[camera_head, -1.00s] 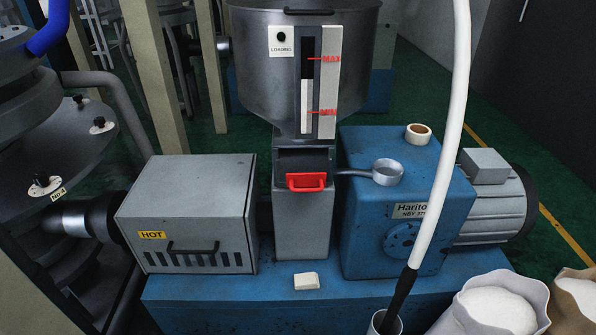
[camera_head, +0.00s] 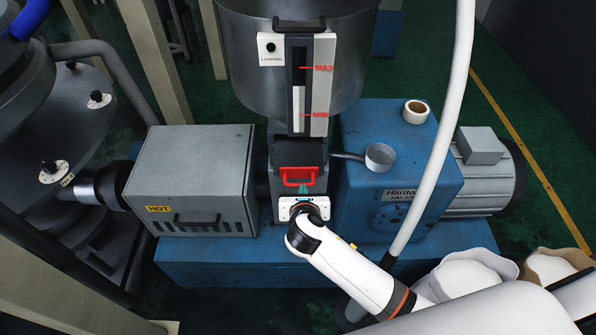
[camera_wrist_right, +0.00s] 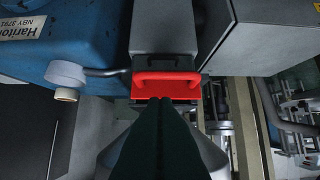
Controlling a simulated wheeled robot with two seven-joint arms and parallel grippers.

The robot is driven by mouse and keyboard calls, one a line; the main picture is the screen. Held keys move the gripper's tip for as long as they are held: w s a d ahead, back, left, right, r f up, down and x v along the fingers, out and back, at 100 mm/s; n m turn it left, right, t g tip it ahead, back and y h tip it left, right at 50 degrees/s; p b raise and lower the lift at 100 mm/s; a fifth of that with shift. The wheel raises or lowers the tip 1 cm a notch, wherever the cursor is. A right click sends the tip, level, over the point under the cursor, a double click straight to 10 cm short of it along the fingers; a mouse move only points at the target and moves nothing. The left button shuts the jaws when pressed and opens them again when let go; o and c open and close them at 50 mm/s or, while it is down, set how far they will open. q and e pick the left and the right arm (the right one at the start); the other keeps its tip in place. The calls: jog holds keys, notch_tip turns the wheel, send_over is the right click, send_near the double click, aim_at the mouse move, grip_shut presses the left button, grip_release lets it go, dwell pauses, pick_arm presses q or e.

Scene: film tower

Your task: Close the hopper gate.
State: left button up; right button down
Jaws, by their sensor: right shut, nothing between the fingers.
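The hopper (camera_head: 290,75) is a grey metal vessel with a level window at its front. Its gate (camera_head: 299,176) is a red plate with a red handle, set in the dark throat below the window. In the right wrist view the red gate (camera_wrist_right: 166,90) is straight ahead, its handle across its far edge. My right gripper (camera_head: 303,190) is shut and empty, its tips at the lower edge of the gate. In the right wrist view its fingertips (camera_wrist_right: 167,101) overlap the red plate; whether they touch it I cannot tell. My left gripper is not in view.
A grey box marked HOT (camera_head: 190,180) stands left of the throat. A blue gearbox (camera_head: 390,160) with a small cup (camera_head: 380,156) and a tape roll (camera_head: 416,111) stands right. A white hose (camera_head: 440,130) and sacks (camera_head: 468,272) are at the right.

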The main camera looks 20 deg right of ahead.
aim_at(302, 174)
jog(key=x, duration=0.8)
jog(key=shift+w+f+p, duration=0.25)
jog(key=shift+p, duration=0.15)
jog(key=shift+w+f, duration=0.1)
